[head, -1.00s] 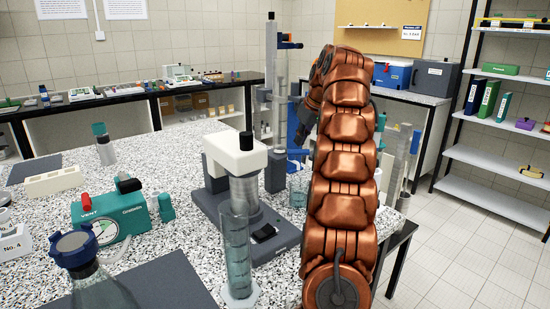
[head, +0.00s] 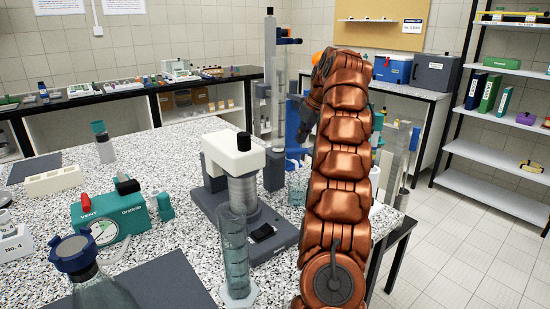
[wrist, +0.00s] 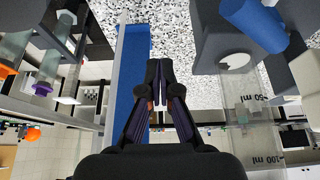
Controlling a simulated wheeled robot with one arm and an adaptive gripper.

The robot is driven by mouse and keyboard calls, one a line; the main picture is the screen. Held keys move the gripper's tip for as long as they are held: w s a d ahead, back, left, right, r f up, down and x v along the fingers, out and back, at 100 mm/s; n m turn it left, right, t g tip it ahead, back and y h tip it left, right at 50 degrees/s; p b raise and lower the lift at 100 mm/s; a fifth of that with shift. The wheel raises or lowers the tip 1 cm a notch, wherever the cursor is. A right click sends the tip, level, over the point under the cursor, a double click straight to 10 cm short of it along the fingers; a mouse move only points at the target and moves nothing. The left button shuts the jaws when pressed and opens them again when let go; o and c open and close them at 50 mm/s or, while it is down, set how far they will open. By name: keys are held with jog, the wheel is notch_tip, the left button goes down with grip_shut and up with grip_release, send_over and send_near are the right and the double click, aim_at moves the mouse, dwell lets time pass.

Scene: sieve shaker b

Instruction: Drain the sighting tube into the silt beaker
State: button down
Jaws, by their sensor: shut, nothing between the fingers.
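A tall clear upright tube (head: 278,95) with blue fittings stands at the bench's back right; I take it for the sighting tube. A clear beaker (head: 297,187) stands in front of it, partly hidden by my arm. A clear vessel marked 50 ml and 100 ml (wrist: 250,110) shows at the right of the wrist view, likely this beaker. A blue cylindrical part (wrist: 252,25) is above it, right of my gripper. My gripper (wrist: 158,78) is shut and empty, its tips apart from both. In the head view it is dark and partly hidden behind my arm.
A grey and white device (head: 235,160) and a clear cylinder (head: 235,255) stand left of my arm. A blue upright strip (wrist: 132,85) lies close left of my fingers. Clear tubes (head: 400,155) stand right of my arm.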

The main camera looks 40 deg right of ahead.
jog(key=shift+w+d+p, duration=0.1)
jog(key=shift+w+p, duration=0.05)
jog(key=shift+p, duration=0.15)
jog(key=shift+w+d+p, duration=0.25)
jog(key=shift+d+p, duration=0.05)
jog(key=shift+p, duration=0.05)
jog(key=shift+w+p, duration=0.15)
jog(key=shift+p, duration=0.15)
jog(key=shift+w+d+p, duration=0.3)
jog(key=shift+p, duration=0.1)
jog(key=shift+w+d+r, duration=0.1)
jog(key=shift+w+d+p, duration=0.25)
jog(key=shift+w+p, duration=0.05)
jog(key=shift+p, duration=0.45)
